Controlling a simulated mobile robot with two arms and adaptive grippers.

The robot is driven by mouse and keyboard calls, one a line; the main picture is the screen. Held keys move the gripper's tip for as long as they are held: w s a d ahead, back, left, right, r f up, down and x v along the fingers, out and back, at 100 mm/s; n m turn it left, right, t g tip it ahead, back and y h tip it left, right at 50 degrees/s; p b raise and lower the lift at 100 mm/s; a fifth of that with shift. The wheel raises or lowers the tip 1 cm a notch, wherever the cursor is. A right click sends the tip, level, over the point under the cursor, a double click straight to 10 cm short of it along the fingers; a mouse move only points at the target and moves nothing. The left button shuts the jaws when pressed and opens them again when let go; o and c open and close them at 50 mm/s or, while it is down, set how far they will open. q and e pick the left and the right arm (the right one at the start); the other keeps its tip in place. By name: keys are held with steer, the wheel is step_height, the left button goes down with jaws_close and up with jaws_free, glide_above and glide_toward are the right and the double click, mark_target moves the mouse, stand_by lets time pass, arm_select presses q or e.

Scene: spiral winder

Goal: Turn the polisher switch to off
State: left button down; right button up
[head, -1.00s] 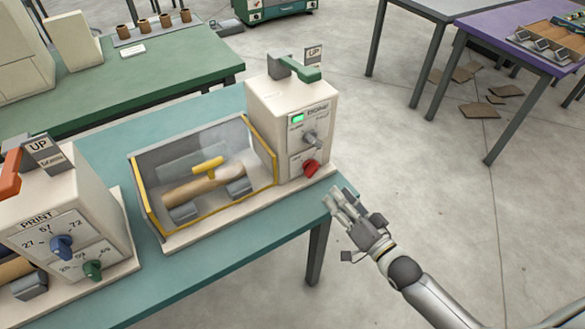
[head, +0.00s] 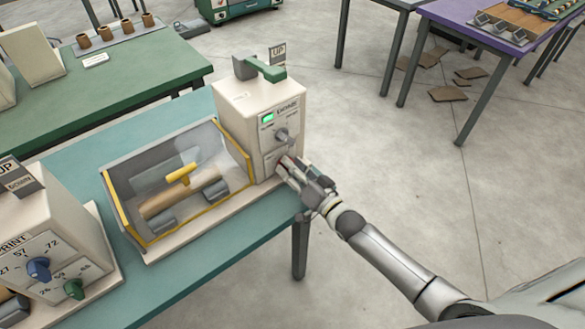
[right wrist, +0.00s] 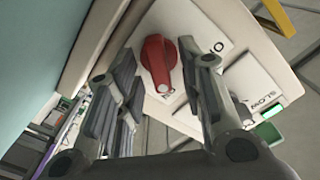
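The cream machine box (head: 245,120) stands at the right end of the teal table. Its front has a lit green lamp (head: 267,118), a grey knob (head: 282,135) and, below them, a red switch. In the head view my right gripper covers most of the red switch. In the right wrist view the red switch (right wrist: 160,64) shows on its white plate between the fingers. My right gripper (head: 285,170) is open around the switch, with a gap on each side, and I see no clear contact. My left gripper is out of view.
A clear-sided tray with a yellow frame (head: 113,203) holds a brown roll (head: 165,198) left of the box. Another cream machine (head: 55,205) with blue and green knobs stands at far left.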

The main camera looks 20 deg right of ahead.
jaws_close()
steer(key=shift+n, duration=0.3)
steer(key=n, duration=0.3)
steer(key=shift+s+a+n, duration=0.1)
steer(key=shift+n, duration=0.3)
steer(key=n, duration=0.3)
steer(key=shift+a+n, duration=0.1)
steer(key=shift+n, duration=0.2)
steer(key=n, duration=0.4)
steer(key=shift+a, duration=0.1)
steer(key=shift+s+n+b, duration=0.1)
steer(key=shift+n+b, duration=0.25)
steer(key=shift+n, duration=1.55)
